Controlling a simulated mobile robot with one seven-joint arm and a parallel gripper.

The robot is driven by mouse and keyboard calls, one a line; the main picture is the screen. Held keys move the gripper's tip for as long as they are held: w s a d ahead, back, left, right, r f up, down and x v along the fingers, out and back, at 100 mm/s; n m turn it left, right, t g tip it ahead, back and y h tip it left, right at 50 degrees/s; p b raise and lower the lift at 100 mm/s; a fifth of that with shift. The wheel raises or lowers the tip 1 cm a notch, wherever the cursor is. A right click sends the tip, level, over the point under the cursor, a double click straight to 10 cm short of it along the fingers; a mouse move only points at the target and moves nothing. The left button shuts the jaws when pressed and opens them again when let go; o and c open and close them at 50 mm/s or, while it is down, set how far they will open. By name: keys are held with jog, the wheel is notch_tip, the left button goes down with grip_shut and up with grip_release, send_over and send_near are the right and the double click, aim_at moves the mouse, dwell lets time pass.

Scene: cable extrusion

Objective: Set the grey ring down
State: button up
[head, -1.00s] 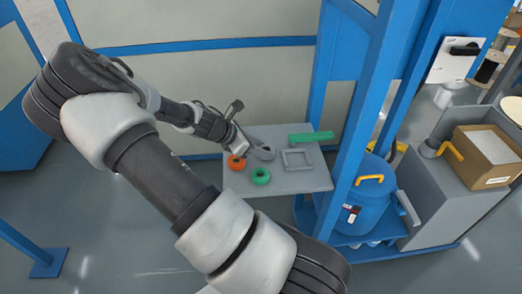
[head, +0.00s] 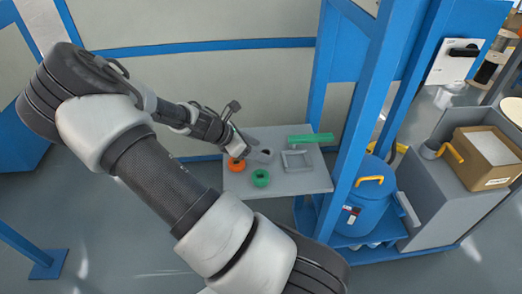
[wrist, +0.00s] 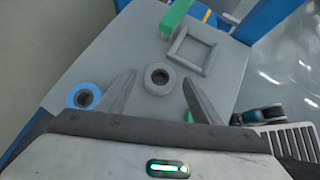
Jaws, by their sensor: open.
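The grey ring (wrist: 158,78) lies flat on the grey table top (wrist: 95,62). In the wrist view it sits between and slightly ahead of my two fingertips, with a visible gap on each side. In the head view the grey ring (head: 265,153) is near the middle of the table, just right of my gripper (head: 252,146). My gripper (wrist: 158,84) is open and holds nothing; its fingers point toward the table. How high the fingertips are above the table I cannot tell.
An orange ring (head: 236,164), a green ring (head: 260,177) and a blue ring (wrist: 84,95) lie around the grey ring. A grey square frame (head: 284,160) and a green bar (head: 311,138) lie to its right. A blue post (head: 362,110) stands beside the table.

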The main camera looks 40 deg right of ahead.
jog(key=p+v, duration=0.1)
jog(key=v, duration=1)
jog(key=s+a+r+m+t+y, duration=0.7)
jog(key=s+a+r+m, duration=0.9)
jog(key=r, duration=0.5)
jog(key=shift+s+a+y, duration=0.9)
jog(key=shift+s+a, duration=0.1)
jog(key=shift+s, duration=0.2)
jog(key=shift+r+p, duration=0.15)
jog(key=shift+p, duration=0.15)
